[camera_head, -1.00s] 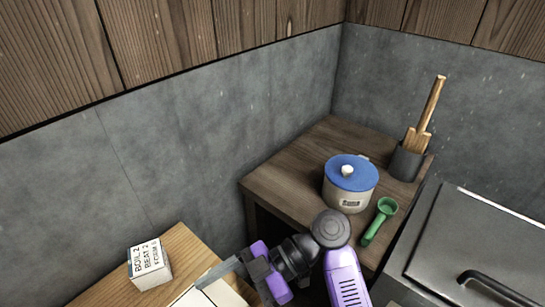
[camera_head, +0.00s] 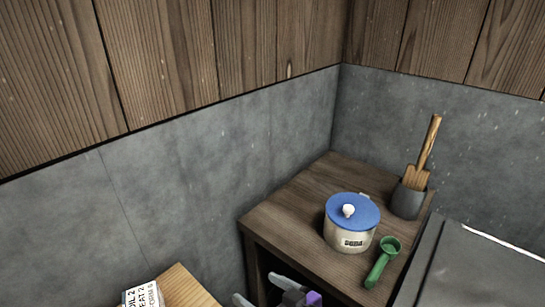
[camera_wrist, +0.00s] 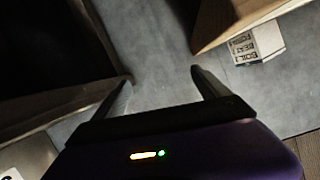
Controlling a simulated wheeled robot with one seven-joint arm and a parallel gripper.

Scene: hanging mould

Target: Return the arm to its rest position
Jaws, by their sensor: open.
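My gripper (camera_head: 262,300) shows at the bottom edge of the head view, in front of the dark wooden cabinet. In the wrist view my gripper (camera_wrist: 160,80) has its two fingers spread apart with nothing between them. Most of my arm is out of the head view. The fingers point toward a grey surface and touch nothing that I can see.
A dark cabinet (camera_head: 290,206) holds a blue-lidded pot (camera_head: 350,228), a green scoop (camera_head: 383,262) and a grey holder (camera_head: 407,200) with a wooden tool. A grey lidded unit (camera_head: 480,270) stands right.

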